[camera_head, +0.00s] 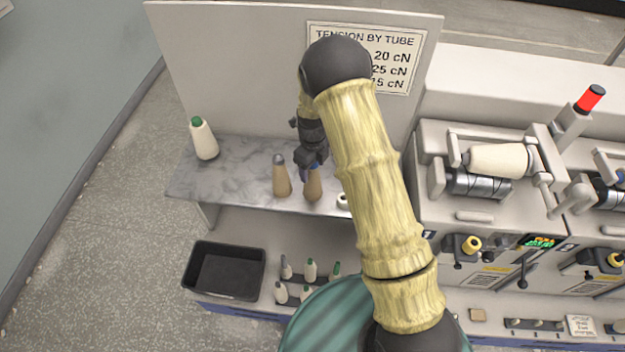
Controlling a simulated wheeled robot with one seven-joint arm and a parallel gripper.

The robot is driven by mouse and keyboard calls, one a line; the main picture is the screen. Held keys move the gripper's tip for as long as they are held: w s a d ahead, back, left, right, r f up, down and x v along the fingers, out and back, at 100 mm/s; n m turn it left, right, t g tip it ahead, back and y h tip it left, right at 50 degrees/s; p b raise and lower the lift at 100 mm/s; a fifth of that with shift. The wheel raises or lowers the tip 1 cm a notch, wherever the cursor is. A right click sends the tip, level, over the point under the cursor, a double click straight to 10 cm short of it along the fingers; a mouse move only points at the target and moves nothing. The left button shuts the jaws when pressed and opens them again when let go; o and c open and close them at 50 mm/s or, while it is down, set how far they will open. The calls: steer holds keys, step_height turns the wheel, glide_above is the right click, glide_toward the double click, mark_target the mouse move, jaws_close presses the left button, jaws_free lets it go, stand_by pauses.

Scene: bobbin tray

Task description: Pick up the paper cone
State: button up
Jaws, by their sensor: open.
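Two tan, paper-like cones stand upright on the grey marbled shelf. The left cone (281,180) has a grey tip. The right cone (313,187) has a bluish tip, partly hidden by my gripper. I cannot tell from the picture which one is the paper cone. My gripper (311,164) is open and points down at the top of the right cone. Its dark fingers overlap that cone's tip in the picture; I cannot tell whether they touch it. The left cone stands apart, just left of my gripper.
A cream cone with a green tip (203,138) stands at the shelf's left. A white ring-like item (343,201) lies right of the tan cones. A back panel with a sign (393,42) rises behind. A black bin (225,270) and small bobbins sit below; the winding machine (470,216) is right.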

steer(key=c, duration=1.3)
steer(key=shift+c, duration=0.2)
step_height(320, 180, up, 10)
steer(key=b, duration=0.3)
